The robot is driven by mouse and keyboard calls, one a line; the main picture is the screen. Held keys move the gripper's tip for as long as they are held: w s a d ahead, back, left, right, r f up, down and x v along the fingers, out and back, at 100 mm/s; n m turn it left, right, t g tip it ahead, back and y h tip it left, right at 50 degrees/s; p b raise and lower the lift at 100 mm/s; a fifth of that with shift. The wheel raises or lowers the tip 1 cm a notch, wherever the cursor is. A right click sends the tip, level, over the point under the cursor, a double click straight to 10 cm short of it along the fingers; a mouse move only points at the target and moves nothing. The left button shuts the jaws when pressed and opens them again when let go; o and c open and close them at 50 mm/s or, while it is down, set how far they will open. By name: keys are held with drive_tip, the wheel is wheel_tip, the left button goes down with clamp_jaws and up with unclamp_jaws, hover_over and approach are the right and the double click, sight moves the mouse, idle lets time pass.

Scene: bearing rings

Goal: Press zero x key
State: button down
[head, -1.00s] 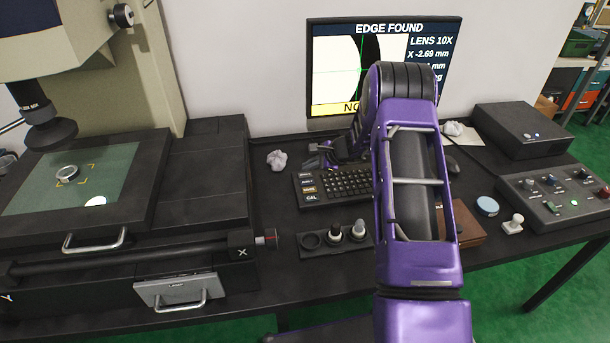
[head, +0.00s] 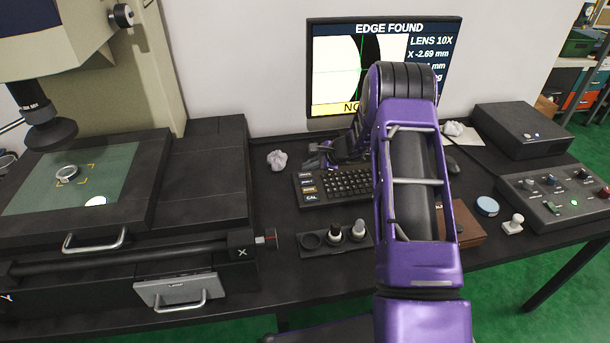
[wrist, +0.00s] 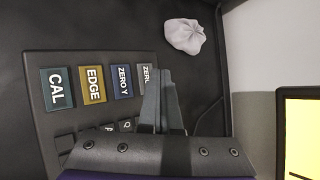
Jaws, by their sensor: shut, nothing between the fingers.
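The keyboard (head: 345,186) lies on the bench below the monitor. In the head view my gripper (head: 318,160) is at the keyboard's upper left corner. The monitor (head: 330,70) reads EDGE FOUND and X -2.69 mm, partly covered by my arm.
A crumpled grey wad (wrist: 185,36) lies just beyond the keyboard. The measuring stage (head: 150,190) stands at left with a ring (head: 67,172) on its glass. A lens holder (head: 312,252) sits in front of the keyboard. A control box (head: 560,200) is at right.

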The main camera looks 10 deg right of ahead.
sight(309, 176)
drive_tip(key=shift+f, duration=0.1)
drive_tip(key=shift+f+b, duration=0.35)
drive_tip(key=shift+b, duration=0.25)
drive_tip(key=shift+f+b, duration=0.3)
drive_tip(key=shift+b, duration=0.15)
idle(0.4)
drive_tip(key=shift+r, duration=0.1)
drive_tip(key=shift+r+p, duration=0.3)
drive_tip(key=shift+r, duration=0.35)
drive_tip(key=shift+r, duration=0.1)
drive_tip(key=shift+r+p, duration=1.4)
drive_tip(key=shift+r, duration=1)
